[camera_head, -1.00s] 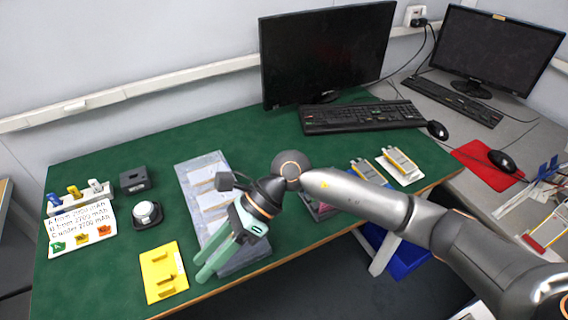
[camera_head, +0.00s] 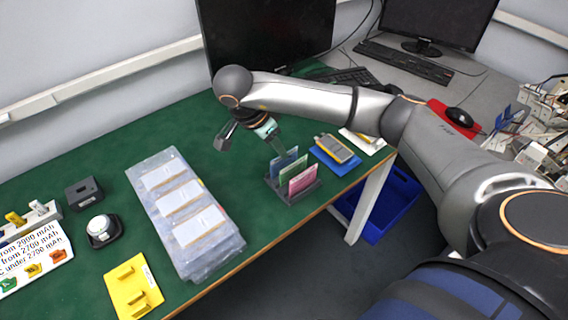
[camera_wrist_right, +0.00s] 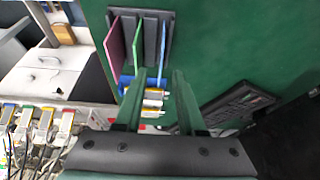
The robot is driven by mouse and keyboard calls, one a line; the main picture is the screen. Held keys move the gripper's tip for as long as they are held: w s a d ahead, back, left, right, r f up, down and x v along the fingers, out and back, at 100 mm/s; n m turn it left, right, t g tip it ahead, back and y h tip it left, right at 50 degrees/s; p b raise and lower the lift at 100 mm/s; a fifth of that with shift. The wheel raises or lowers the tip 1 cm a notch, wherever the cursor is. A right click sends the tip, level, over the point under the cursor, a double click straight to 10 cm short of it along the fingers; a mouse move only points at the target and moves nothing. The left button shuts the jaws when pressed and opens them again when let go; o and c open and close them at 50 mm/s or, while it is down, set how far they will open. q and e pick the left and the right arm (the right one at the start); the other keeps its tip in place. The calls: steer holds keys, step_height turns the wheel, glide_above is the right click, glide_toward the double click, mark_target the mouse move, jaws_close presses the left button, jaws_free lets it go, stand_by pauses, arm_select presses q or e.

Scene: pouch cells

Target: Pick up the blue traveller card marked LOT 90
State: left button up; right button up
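A dark grey card rack (camera_head: 297,196) stands on the green table in the head view, holding a blue card (camera_head: 283,163), a green card and a pink card (camera_head: 302,180) upright. No lot mark is legible on them. My right gripper (camera_head: 276,143) is above and just behind the rack, near the blue card. In the right wrist view its two green fingers (camera_wrist_right: 159,78) are apart with nothing held. There the rack (camera_wrist_right: 151,40) shows beyond the fingertips, with the blue card (camera_wrist_right: 173,50) on its right side. My left gripper is not in view.
A blue tray (camera_head: 325,160) with a pouch cell and a white tray (camera_head: 372,140) lie right of the rack. A clear tray (camera_head: 230,245) with several cells, a yellow stand (camera_head: 125,285) and a scale (camera_head: 102,230) are left. The keyboard (camera_head: 345,77) is behind.

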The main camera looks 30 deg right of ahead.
mark_target(284, 163)
steer(key=shift+p+x, duration=0.35)
steer(key=shift+x, duration=3)
jaws_close()
